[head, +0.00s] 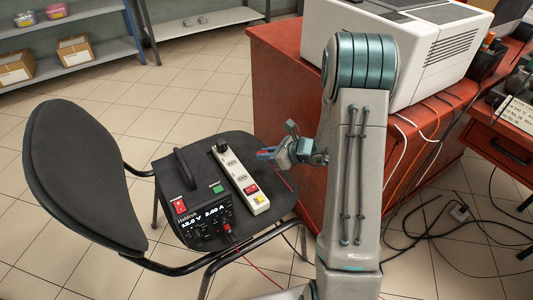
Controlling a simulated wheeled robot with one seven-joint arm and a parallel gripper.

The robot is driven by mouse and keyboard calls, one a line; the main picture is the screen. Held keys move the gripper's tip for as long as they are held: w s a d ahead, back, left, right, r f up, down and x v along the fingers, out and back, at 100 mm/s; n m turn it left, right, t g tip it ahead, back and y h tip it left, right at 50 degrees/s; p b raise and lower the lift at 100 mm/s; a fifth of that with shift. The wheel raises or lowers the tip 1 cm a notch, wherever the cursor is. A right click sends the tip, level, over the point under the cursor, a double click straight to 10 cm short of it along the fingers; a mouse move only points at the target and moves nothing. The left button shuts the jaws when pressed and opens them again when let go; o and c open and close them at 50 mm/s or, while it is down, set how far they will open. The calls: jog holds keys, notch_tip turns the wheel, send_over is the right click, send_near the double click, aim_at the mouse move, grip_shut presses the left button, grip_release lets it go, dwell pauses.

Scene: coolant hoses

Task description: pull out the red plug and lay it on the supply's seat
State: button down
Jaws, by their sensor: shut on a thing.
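My gripper (265,153) is above the right rear part of the chair's seat, beside the white power strip. It is shut on a small red piece, seen only partly between the fingers, which looks like the red plug (270,150). A thin red lead runs from below the gripper down to the right. The black power supply (200,232) stands on the black chair seat (262,225), its display lit. Another red plug or terminal (227,228) is at its lower front, with a red lead running down to the floor.
The white power strip (238,175) lies on the seat beside the supply, with a black plug at its far end. A chair backrest (75,180) rises at left. A red desk (280,100) with a white machine (400,45) stands behind my arm. Cables lie on the floor at right.

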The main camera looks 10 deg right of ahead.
aim_at(266, 174)
jog(key=shift+f+b, duration=2.1)
jog(key=shift+f, duration=1.05)
jog(key=c, duration=1.3)
grip_release()
jog(key=shift+p+v, duration=2.15)
jog(key=shift+v, duration=4.7)
